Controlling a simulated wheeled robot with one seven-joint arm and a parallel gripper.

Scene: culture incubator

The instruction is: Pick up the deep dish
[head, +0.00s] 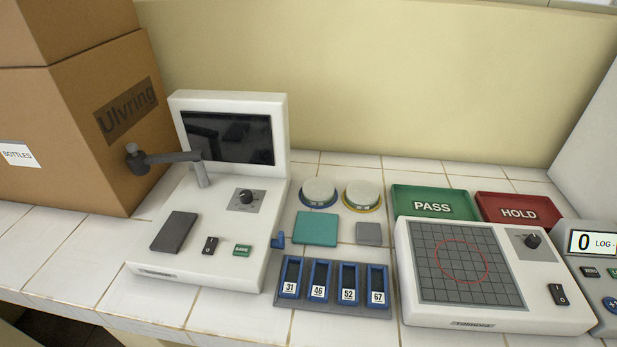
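Two round, pale-lidded dishes stand side by side on the tiled counter, behind the teal pad. The left dish (319,191) has a blue ring at its base, and the right dish (362,194) has a yellow ring. Both look upright and apart from each other. I cannot tell for sure which one is the deep dish, as their heights look much alike from here. My gripper is not in view.
A white instrument (236,125) with a screen and swing arm stands left of the dishes. The teal pad (315,229), grey block (368,233) and slotted rack (332,303) lie in front. Green PASS (400,191) and red HOLD (545,200) trays and a grid-topped device (402,240) are right.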

